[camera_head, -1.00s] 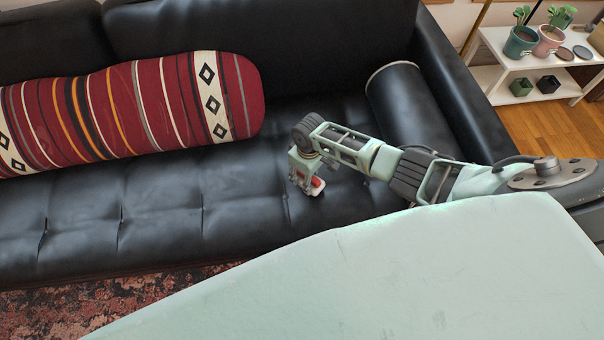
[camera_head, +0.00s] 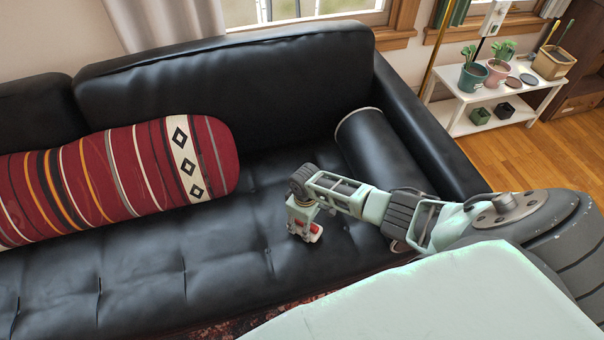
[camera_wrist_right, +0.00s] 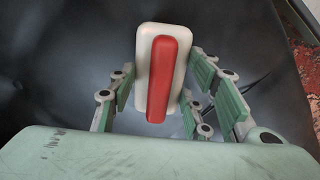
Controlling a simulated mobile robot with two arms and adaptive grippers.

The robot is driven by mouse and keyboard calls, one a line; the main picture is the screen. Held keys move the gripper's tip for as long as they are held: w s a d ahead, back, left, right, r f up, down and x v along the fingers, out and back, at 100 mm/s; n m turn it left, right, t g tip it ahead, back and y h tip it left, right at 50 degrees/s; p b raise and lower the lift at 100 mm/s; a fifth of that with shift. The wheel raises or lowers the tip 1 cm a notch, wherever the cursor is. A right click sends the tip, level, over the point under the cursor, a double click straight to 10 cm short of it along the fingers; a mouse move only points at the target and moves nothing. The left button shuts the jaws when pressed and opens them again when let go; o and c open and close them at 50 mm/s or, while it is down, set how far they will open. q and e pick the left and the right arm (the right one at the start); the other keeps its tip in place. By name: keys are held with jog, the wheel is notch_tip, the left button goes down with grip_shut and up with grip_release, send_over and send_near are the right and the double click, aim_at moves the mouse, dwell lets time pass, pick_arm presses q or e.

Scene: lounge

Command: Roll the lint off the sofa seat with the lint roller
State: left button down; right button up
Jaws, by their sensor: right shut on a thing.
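The black leather sofa seat (camera_head: 215,240) runs across the head view, with a tufted surface. My right gripper (camera_head: 303,230) is over the right part of the seat and is shut on a small white and red tool, which looks like the lint roller (camera_head: 316,231). In the right wrist view the lint roller (camera_wrist_right: 157,75) shows as a white block with a red bar, between the fingers of my right gripper (camera_wrist_right: 168,92). I cannot tell whether it touches the leather. No lint can be made out on the seat. My left gripper is out of view.
A red striped bolster (camera_head: 120,175) lies along the left of the seat. A black round bolster (camera_head: 385,155) rests by the right armrest (camera_head: 430,130). A white shelf (camera_head: 500,92) with plants stands at the back right. The middle of the seat is clear.

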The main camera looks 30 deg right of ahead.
jog(key=shift+w+a, duration=0.3)
jog(key=shift+a, duration=0.6)
jog(key=shift+w+a, duration=0.25)
jog(key=shift+a, duration=0.65)
jog(key=shift+w+a+f, duration=0.1)
jog(key=shift+w+a, duration=0.15)
jog(key=shift+a, duration=0.55)
jog(key=shift+w+a, duration=0.2)
jog(key=shift+a, duration=0.6)
jog(key=shift+w+a+b, duration=0.3)
jog(key=shift+a, duration=0.7)
jog(key=shift+w+a+b, duration=0.25)
jog(key=shift+a, duration=0.7)
jog(key=shift+w+a+b, duration=0.25)
jog(key=shift+a+b, duration=0.05)
jog(key=shift+a, duration=0.55)
jog(key=shift+w+a+b, duration=0.2)
jog(key=shift+a+b, duration=0.05)
jog(key=shift+a, duration=0.6)
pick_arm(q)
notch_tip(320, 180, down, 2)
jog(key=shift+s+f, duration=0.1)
